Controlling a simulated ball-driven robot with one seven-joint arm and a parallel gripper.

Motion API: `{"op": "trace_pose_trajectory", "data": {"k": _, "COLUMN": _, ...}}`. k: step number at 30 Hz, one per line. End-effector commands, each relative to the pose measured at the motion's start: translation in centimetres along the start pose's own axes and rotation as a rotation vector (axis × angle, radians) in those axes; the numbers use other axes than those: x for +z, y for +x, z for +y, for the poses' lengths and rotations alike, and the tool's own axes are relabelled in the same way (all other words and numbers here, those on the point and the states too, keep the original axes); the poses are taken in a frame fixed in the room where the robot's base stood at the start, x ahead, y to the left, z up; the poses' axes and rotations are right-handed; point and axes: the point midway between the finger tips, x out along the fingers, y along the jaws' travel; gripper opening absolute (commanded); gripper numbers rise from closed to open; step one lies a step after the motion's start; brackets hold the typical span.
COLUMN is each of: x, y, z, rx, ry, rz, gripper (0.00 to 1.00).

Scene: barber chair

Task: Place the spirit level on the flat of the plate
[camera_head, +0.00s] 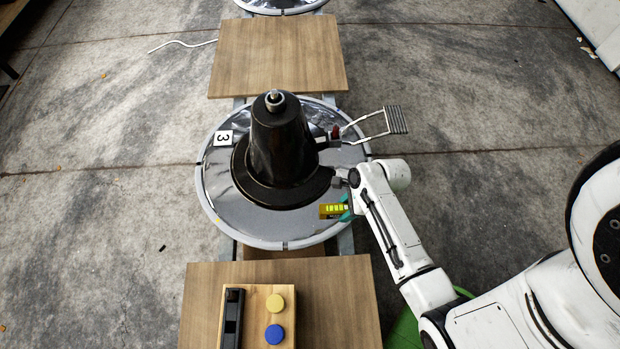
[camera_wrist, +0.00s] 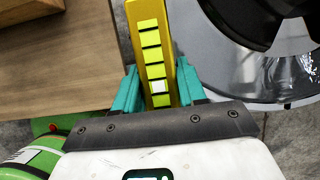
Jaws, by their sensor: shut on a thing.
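The spirit level, a yellow bar with a row of bright yellow-green squares (camera_head: 330,211), is in my gripper (camera_head: 347,207). In the wrist view the level (camera_wrist: 150,40) points away between the teal fingers of my gripper (camera_wrist: 157,88), which are shut on its sides. The plate (camera_head: 282,229) is a round, shiny grey disc with a pale rim, around a black cone. In the head view the level overlaps the plate's lower right part. In the wrist view the plate (camera_wrist: 225,70) lies right of the level. I cannot tell whether they touch.
The black cone (camera_head: 277,145) with a wide foot covers the plate's middle. A footrest-like metal frame (camera_head: 396,120) juts out at right. A wooden board (camera_head: 345,305) in front carries a block with a black bar and yellow and blue discs. Another board (camera_head: 280,55) lies behind.

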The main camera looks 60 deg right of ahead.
Motion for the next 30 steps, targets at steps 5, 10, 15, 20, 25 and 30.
{"op": "trace_pose_trajectory", "data": {"k": 5, "x": 1.6, "y": 2.9, "z": -3.6, "rx": -0.001, "ry": -0.003, "rz": 0.000, "gripper": 0.00}}
{"op": "trace_pose_trajectory", "data": {"k": 10, "x": 2.2, "y": 6.1, "z": -6.0, "rx": 0.002, "ry": -0.001, "rz": 0.001, "gripper": 0.00}}
{"op": "trace_pose_trajectory", "data": {"k": 15, "x": 2.4, "y": 8.7, "z": -7.6, "rx": 0.001, "ry": -0.002, "rz": 0.001, "gripper": 0.00}}
{"op": "trace_pose_trajectory", "data": {"k": 20, "x": 2.6, "y": 9.6, "z": -8.2, "rx": 0.000, "ry": -0.002, "rz": 0.000, "gripper": 0.00}}
{"op": "trace_pose_trajectory", "data": {"k": 25, "x": 2.1, "y": 11.6, "z": -8.7, "rx": 0.002, "ry": -0.001, "rz": 0.001, "gripper": 0.00}}
{"op": "trace_pose_trajectory", "data": {"k": 30, "x": 1.5, "y": 13.0, "z": -8.7, "rx": 0.001, "ry": -0.002, "rz": 0.001, "gripper": 0.00}}
